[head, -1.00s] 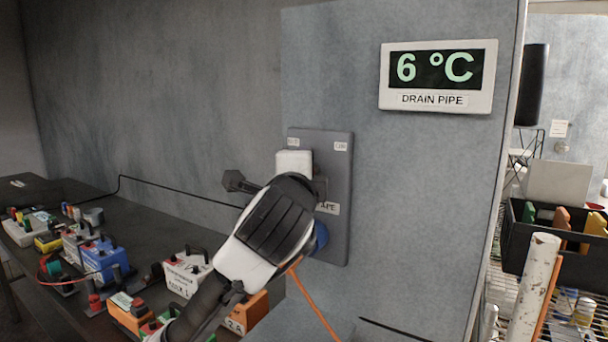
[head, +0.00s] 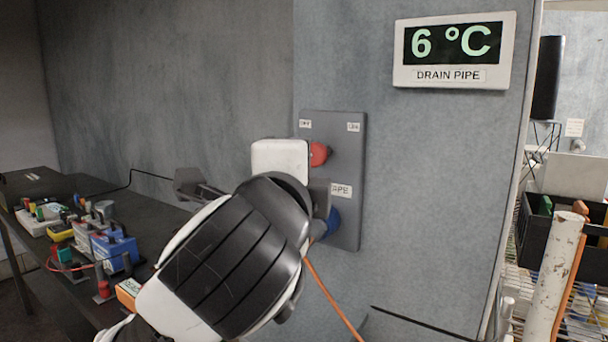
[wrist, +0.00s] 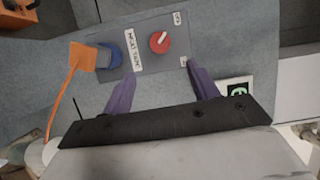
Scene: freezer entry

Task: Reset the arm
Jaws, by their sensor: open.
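My gripper (wrist: 163,88) is open and empty in the wrist view, its two purple fingers spread apart in front of a grey wall panel (wrist: 190,22). The panel also shows in the head view (head: 350,145). In the head view the red knob (head: 318,154) shows just right of my arm, and the blue plug (head: 333,222) is partly hidden. My arm's white and black wrist hides much of the gripper there.
A display (head: 455,50) above right reads 6 °C, drain pipe. A dark bench (head: 50,187) with several boxes and devices stands left. A wire rack (head: 520,285) with a dark bin (head: 537,230) stands right.

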